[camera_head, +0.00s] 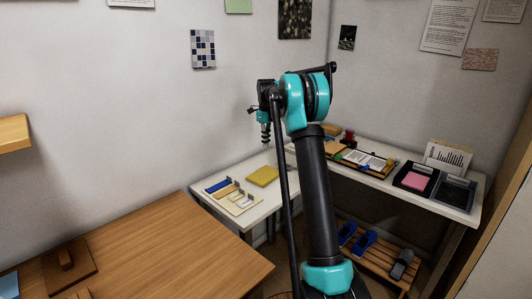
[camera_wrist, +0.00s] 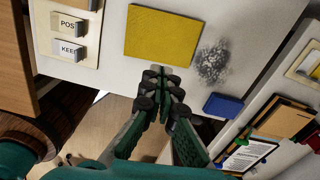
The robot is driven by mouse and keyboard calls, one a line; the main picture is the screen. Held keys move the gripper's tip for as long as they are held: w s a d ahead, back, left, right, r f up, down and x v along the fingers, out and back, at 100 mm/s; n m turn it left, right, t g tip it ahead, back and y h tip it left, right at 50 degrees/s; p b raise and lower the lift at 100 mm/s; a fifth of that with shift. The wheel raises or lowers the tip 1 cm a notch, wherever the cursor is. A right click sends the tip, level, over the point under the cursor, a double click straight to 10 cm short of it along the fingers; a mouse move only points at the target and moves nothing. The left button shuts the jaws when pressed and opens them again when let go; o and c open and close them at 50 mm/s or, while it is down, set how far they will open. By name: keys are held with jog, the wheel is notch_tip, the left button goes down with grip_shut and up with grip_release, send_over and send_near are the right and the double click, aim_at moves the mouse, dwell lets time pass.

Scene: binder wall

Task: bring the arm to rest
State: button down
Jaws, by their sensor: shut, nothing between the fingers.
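My arm rises in the middle of the head view, bent at a teal joint. My gripper (camera_wrist: 160,75) shows in the wrist view with its dark fingertips together and nothing between them. It is above the white desk (camera_wrist: 112,62), with its tips just below the yellow square (camera_wrist: 165,36) in the picture. I cannot tell the height of the tips over the desk.
A board with small labelled holders (camera_head: 232,196) lies left of the yellow square. Trays (camera_head: 415,179) and papers stand on the right-hand desk. A brown wooden table (camera_head: 150,245) fills the lower left. A slatted rack (camera_head: 375,255) with blue items stands below the desk. Walls close in behind.

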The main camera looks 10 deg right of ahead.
jog(key=s+n+t, duration=0.2)
jog(key=s+n, duration=1.2)
jog(key=s, duration=0.9)
jog(key=s+f+n, duration=0.4)
jog(key=s, duration=0.4)
jog(key=s+f+n+t, duration=0.1)
jog(key=s+f+n, duration=0.4)
jog(key=s, duration=0.4)
jog(key=s+f+n+t, duration=0.1)
jog(key=s+f+n, duration=0.3)
jog(key=s, duration=0.5)
jog(key=shift+a+f+n, duration=0.15)
jog(key=shift+a+n, duration=0.25)
jog(key=shift+a, duration=0.05)
